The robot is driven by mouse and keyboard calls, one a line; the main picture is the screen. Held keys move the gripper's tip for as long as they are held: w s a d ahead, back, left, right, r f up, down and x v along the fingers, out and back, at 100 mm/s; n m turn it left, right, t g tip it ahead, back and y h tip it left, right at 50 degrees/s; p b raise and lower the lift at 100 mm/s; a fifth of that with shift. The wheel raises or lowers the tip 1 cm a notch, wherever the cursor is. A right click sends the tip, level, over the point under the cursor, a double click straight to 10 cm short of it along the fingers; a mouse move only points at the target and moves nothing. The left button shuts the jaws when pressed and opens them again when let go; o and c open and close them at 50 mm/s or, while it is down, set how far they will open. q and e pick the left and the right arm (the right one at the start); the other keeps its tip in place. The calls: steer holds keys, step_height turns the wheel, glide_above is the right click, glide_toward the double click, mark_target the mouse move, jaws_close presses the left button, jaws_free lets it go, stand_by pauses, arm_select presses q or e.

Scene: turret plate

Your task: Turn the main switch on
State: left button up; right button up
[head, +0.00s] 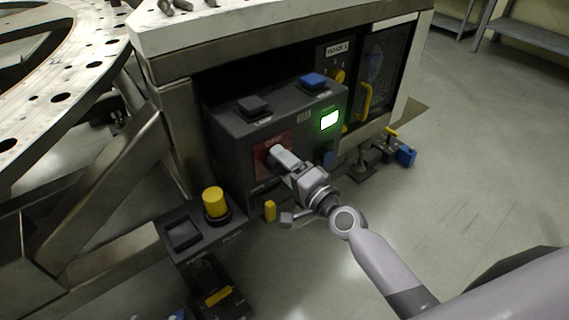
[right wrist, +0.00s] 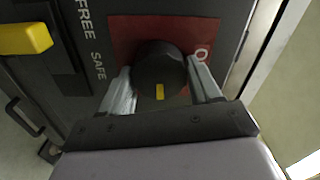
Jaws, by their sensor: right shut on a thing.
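The main switch is a round black knob (right wrist: 160,68) with a yellow mark, on a red plate (right wrist: 122,38) in the right wrist view. The yellow mark faces the gripper, at the bottom of the knob as pictured. A white "O" is printed on the plate to the right of the knob. My right gripper (right wrist: 162,85) has one finger on each side of the knob and is shut on it. In the head view my right gripper (head: 274,156) reaches the red plate (head: 262,160) on the dark control box (head: 232,135) and hides most of the knob. My left gripper is not in view.
A yellow knob (head: 214,202) stands on a lower box. Yellow lever (right wrist: 26,39) is beside the plate. Open floor (head: 450,170) lies right.

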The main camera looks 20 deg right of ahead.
steer(key=shift+d+m, duration=0.1)
steer(key=shift+m, duration=0.3)
steer(key=o, duration=1)
steer(key=v, duration=0.7)
